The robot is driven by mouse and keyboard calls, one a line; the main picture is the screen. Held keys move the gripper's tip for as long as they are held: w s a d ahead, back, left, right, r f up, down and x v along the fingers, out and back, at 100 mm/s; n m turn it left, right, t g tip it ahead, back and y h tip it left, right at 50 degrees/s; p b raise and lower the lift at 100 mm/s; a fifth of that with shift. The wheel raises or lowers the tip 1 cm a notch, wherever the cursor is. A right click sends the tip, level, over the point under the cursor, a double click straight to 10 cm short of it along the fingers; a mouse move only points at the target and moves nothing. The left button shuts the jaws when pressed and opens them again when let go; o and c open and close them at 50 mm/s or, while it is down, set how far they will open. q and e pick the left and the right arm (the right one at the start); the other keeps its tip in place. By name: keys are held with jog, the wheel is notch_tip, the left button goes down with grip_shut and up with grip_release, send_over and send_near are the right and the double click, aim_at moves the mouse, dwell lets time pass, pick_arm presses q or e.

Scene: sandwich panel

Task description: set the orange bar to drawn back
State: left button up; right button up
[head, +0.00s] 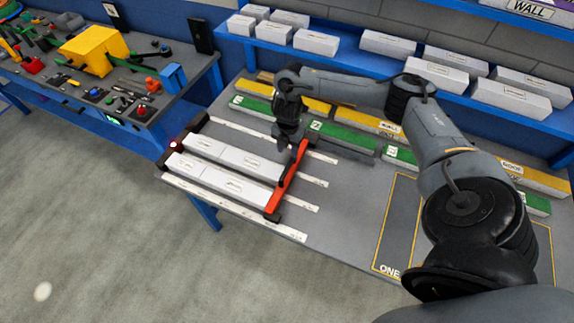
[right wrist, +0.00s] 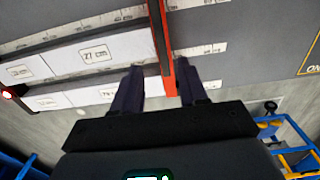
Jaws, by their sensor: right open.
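The orange bar (head: 286,182) lies across the pale ruled strips on the grey table, at the right ends of two rows of white blocks (head: 226,183). It is at or very near the block ends; contact is unclear. My right gripper (head: 289,146) is over the bar's far part in the head view. In the right wrist view its two dark fingers (right wrist: 160,70) are apart, with the orange bar (right wrist: 168,76) between them, nearer the right finger. Whether either finger touches the bar cannot be told. My left gripper is not in view.
Green and yellow labelled bars (head: 341,136) lie along the table's back. A blue shelf (head: 345,60) with white boxes stands behind. A yellow-outlined area (head: 395,225) on the right is empty. A tool bench (head: 75,85) stands at the left.

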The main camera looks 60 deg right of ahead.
aim_at(288, 166)
notch_tip(288, 166, down, 7)
jog(key=b, duration=0.3)
jog(key=shift+s+f, duration=0.1)
jog(key=shift+f, duration=1.1)
grip_shut()
